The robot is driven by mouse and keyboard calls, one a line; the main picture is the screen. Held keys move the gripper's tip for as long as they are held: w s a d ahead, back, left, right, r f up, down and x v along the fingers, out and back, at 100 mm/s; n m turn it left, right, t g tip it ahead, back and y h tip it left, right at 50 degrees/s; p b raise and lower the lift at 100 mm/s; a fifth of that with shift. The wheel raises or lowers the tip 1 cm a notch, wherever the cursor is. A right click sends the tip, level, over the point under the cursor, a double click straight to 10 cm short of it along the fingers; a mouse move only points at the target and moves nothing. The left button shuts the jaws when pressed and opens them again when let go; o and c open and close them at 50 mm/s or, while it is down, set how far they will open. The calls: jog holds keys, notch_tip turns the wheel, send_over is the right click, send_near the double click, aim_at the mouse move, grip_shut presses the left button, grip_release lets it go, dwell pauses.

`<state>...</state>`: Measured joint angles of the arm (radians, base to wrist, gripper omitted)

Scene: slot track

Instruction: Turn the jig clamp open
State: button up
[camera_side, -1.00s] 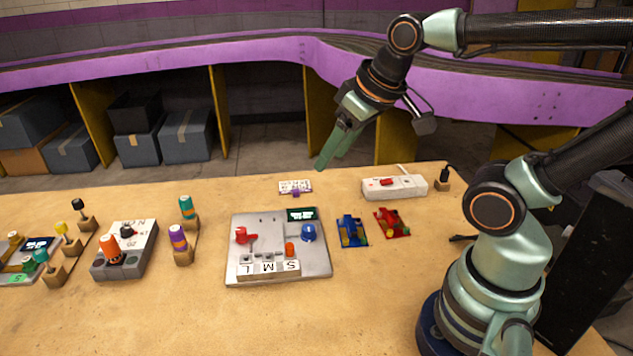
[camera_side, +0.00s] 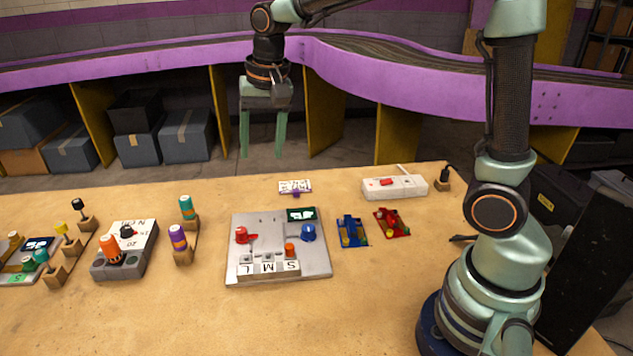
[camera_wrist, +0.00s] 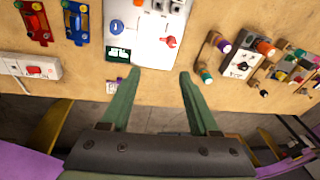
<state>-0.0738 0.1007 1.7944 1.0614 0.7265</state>
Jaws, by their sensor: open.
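The grey jig plate (camera_side: 270,222) lies on the table in the middle of the side view. It carries a red clamp-like part (camera_side: 242,235) on the left, a blue knob (camera_side: 308,232) on the right and an orange peg (camera_side: 290,250) above the block lettered L, M, S (camera_side: 268,270). In the wrist view the red part (camera_wrist: 169,41) and blue knob (camera_wrist: 117,27) show beyond my fingers. Which one is the jig clamp is not labelled. My gripper (camera_side: 262,155) is open and empty, high above the table's back edge, apart from the plate. It also shows in the wrist view (camera_wrist: 160,74).
A blue car-like piece (camera_side: 352,231) and a red one (camera_side: 391,222) lie right of the plate. A white power strip (camera_side: 394,187) stands behind them. A grey box with an orange knob (camera_side: 112,250) and several capped pegs stand left. The front table is clear.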

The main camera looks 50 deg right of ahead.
aim_at(241, 229)
jog(key=w+a+f+m+g, duration=0.25)
jog(key=w+f+m, duration=0.25)
jog(key=w+f, duration=0.3)
jog(key=f, duration=0.8)
jog(key=s+f, duration=0.1)
jog(key=f, duration=0.3)
jog(key=shift+s+a+f, duration=0.1)
jog(key=shift+f, duration=0.3)
grip_shut()
